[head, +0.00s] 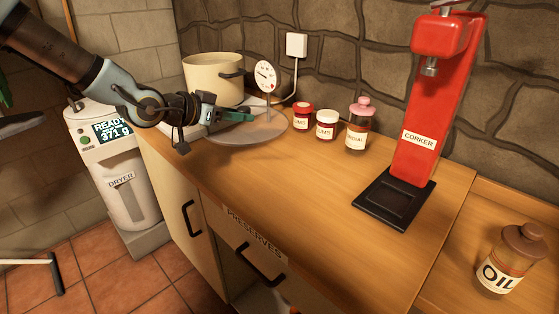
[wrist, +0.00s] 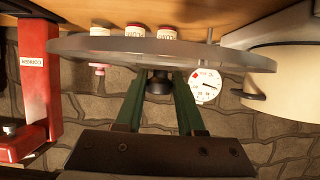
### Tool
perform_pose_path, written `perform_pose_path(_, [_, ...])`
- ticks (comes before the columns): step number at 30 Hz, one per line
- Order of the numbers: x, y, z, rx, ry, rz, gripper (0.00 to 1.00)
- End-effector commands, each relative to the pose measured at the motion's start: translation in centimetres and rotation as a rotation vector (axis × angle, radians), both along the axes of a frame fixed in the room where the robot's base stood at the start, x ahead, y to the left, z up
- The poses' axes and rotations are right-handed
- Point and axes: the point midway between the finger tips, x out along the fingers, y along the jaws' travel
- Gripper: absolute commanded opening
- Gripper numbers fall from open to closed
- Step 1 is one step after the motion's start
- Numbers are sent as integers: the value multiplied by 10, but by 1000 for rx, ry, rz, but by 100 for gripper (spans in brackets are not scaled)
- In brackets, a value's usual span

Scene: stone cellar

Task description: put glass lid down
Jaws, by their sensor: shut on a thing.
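The glass lid (head: 265,133) is a grey, see-through disc at the back left of the wooden counter. In the head view it lies roughly level, low over the counter beside the cream pot (head: 203,82); I cannot tell if it touches the wood. My gripper (head: 250,117) is shut on the lid's dark knob. In the wrist view the lid (wrist: 100,47) spans the picture, its knob (wrist: 159,86) between my green fingers. The pot (wrist: 285,75) shows at the right there. The lid hides part of the counter below it.
A round dial gauge (head: 265,76) stands behind the lid. Two red-and-white jars (head: 302,118) (head: 326,128) and a pink-topped bottle (head: 359,132) stand to its right. A red corker (head: 415,130) is further right, with an oil bottle (head: 503,263) beyond. The counter's front middle (head: 290,185) is clear.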

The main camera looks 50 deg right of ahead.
Motion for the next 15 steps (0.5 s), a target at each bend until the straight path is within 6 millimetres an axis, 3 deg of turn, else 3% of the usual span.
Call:
perform_pose_path(10, [-1,-1,-54,0,4,-1,0])
perform_pose_path(15, [0,0,-67,-1,1,-1,0])
